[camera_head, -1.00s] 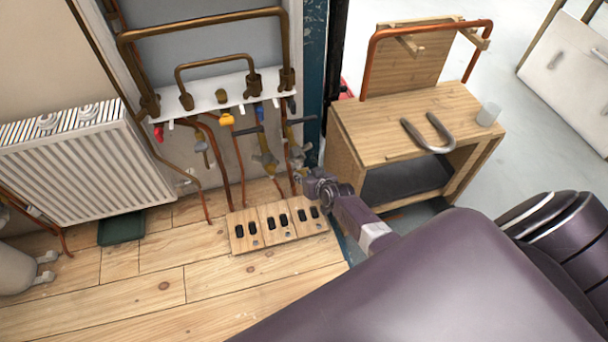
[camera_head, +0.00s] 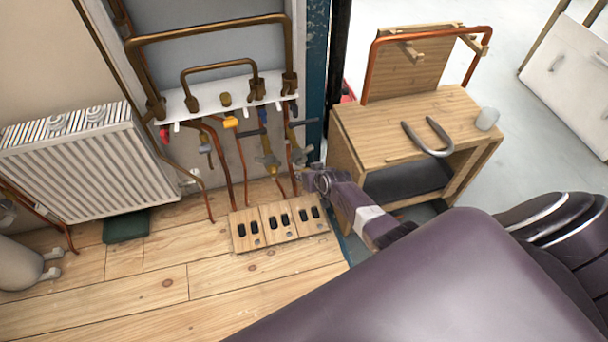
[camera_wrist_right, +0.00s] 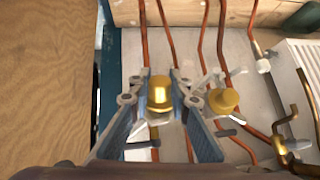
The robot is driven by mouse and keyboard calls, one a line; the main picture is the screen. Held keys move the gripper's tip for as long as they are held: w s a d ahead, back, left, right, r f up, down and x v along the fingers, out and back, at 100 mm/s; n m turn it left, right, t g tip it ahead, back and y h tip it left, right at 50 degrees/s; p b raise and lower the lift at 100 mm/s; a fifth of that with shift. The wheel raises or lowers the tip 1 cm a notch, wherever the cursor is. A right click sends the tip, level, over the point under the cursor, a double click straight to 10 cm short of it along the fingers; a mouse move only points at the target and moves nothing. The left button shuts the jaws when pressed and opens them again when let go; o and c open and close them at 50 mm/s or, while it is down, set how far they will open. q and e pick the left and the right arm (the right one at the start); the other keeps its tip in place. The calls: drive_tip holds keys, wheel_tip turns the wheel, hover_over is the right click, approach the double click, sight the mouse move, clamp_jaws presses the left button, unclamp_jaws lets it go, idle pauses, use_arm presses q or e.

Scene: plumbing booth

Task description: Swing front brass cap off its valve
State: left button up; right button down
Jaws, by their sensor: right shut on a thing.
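A brass cap (camera_wrist_right: 158,92) sits between the two fingers of my right gripper (camera_wrist_right: 158,98) in the right wrist view, and the gripper is shut on it. A second brass cap (camera_wrist_right: 224,100) stands on a valve just to the right there, apart from the fingers. In the head view my right gripper (camera_head: 308,180) is low in front of the pipes, beside the valves. A brass valve (camera_head: 267,160) with a yellowish body is to its left. The gripped cap is too small to make out in the head view. My left gripper is not seen.
Copper pipes (camera_head: 240,165) run down behind the valves. A wooden panel with black slots (camera_head: 278,222) lies on the floor just below. A radiator (camera_head: 85,165) is at the left. A wooden bench (camera_head: 415,125) with a U-shaped metal piece (camera_head: 430,140) stands at the right.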

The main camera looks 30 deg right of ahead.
drive_tip(key=shift+d, duration=0.1)
drive_tip(key=c, duration=1.8)
unclamp_jaws()
drive_tip(key=shift+o, duration=0.2)
drive_tip(key=shift+s, duration=0.1)
drive_tip(key=shift+s+r, duration=0.35)
drive_tip(key=shift+r, duration=0.05)
drive_tip(key=v, duration=1.1)
